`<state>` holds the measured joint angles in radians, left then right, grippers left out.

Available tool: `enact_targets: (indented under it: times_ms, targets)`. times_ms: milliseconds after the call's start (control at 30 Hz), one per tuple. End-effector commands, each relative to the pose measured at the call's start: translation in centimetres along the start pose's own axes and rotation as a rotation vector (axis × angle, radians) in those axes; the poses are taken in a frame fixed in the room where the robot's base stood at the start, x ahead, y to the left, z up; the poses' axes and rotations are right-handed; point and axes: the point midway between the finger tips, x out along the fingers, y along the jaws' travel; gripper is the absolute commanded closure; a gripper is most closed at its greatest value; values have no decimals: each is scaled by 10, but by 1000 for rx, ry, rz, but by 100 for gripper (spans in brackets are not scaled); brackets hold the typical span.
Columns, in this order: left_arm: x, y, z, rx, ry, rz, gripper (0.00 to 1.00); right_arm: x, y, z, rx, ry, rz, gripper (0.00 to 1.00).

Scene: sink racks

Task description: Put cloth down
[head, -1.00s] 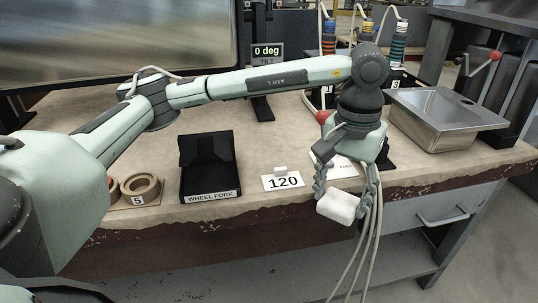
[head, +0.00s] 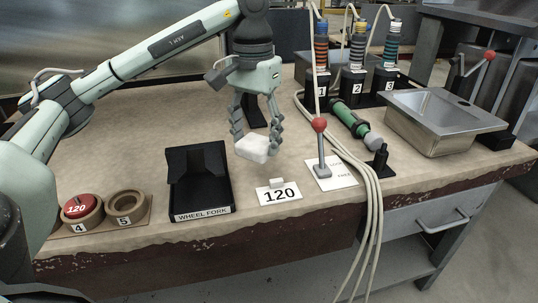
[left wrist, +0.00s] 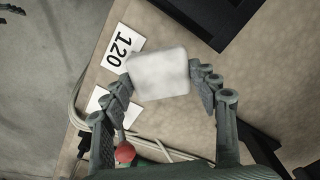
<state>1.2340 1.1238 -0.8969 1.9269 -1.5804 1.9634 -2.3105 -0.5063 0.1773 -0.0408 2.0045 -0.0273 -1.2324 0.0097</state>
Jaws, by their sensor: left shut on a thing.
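The cloth is a small white block-like pad (head: 254,148). My left gripper (head: 256,138) is shut on it, one finger on each side, and holds it behind the card marked 120 (head: 279,193). In the left wrist view the cloth (left wrist: 159,74) sits between the two fingertips, with the 120 card (left wrist: 119,46) beside it. I cannot tell whether the cloth touches the bench top. My right gripper is not in view.
A black wheel fork tray (head: 203,212) stands left of the card. Rings marked 4 and 5 (head: 126,206) lie further left. A red-knobbed lever (head: 320,126), cables, a green tool (head: 348,119) and a metal sink (head: 440,120) are to the right. Bench behind the tray is clear.

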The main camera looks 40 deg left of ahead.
Motion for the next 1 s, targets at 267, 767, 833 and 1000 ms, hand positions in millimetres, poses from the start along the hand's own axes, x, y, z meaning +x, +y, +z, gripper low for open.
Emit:
enact_targets:
  times_ms: [267, 767, 833, 1000]
  targets:
    - [22, 9, -36, 0, 0, 1, 64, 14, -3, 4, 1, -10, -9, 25]
    - [63, 8, -37, -1, 1, 0, 64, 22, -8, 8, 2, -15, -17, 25]
    - [63, 8, -37, -1, 1, 0, 64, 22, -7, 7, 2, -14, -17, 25]
    - [66, 8, -37, -1, 0, 0, 64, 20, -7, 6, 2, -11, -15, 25]
